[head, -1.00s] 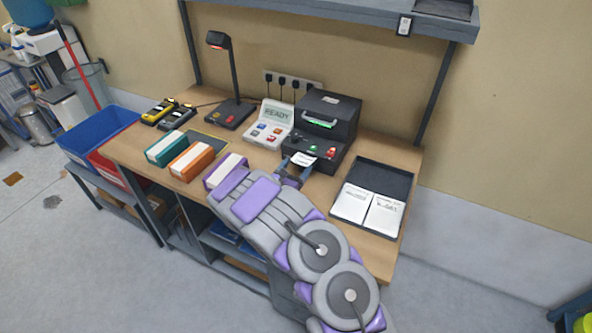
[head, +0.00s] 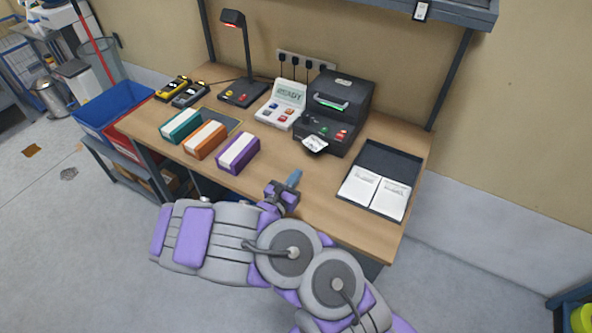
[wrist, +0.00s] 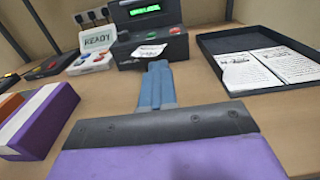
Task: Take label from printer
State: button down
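My gripper (head: 294,177) is over the front of the bench, apart from the label and nearer to me. Its blue fingers (wrist: 157,80) look closed together with nothing between them. In the wrist view the fingertips point towards the printer, just below the label in the picture.
A black tray (head: 377,154) with two white printed sheets lies right of the printer. A READY display unit (head: 286,100) stands left. Teal (head: 181,125), orange (head: 204,139) and purple (head: 238,152) boxes line the left front. Bare bench lies between purple box and tray.

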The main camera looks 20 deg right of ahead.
jog(key=shift+a, duration=0.25)
jog(key=c, duration=1.8)
grip_release()
jog(key=o, duration=1.4)
jog(key=shift+s, duration=0.1)
